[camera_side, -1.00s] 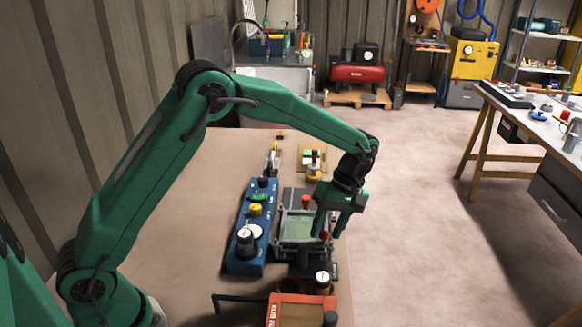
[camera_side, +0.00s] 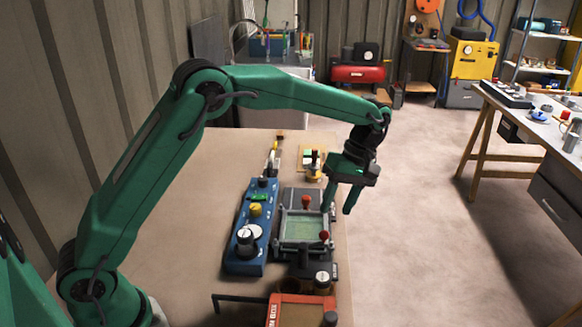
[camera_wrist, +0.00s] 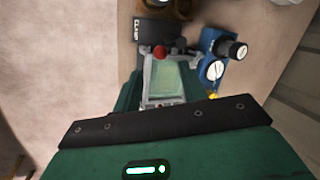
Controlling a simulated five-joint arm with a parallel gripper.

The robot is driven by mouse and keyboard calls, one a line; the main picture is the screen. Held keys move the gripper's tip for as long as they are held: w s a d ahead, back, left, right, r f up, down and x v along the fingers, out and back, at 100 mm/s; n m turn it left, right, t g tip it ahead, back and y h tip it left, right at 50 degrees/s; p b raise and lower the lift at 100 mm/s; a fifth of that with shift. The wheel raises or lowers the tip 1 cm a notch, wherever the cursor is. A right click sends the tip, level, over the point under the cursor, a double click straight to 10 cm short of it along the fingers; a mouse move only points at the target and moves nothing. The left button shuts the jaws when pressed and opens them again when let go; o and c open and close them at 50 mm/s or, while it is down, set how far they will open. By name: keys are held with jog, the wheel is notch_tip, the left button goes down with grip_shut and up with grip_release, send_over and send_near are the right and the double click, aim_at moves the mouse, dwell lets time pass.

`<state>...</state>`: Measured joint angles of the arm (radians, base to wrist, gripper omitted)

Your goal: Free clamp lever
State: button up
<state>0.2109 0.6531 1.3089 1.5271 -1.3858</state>
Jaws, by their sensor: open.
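The clamp unit is a grey frame around a pale green plate (camera_side: 303,230), on the bench right of a blue panel. A lever with a red ball knob (camera_side: 324,235) stands at its near right corner. This knob also shows in the wrist view (camera_wrist: 160,52), at the frame's far end beside a dark lettered block (camera_wrist: 152,30). My gripper (camera_side: 338,210) is open and empty, with its fingers pointing down above the right side of the frame. It appears apart from the red knob. In the wrist view my gripper body hides the near end of the frame.
The blue panel (camera_side: 246,240) with dials and a yellow button stands close on the left. A second red knob (camera_side: 306,201) is behind the frame. An orange box (camera_side: 300,310) is in front. The bench surface (camera_side: 190,200) on the left is clear.

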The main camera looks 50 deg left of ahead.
jog(key=shift+w+r, duration=0.2)
jog(key=shift+r, duration=0.35)
jog(key=shift+a+n, duration=0.1)
jog(key=shift+n, duration=1.4)
jog(key=shift+f, duration=0.2)
jog(key=shift+x, duration=3.75)
grip_shut()
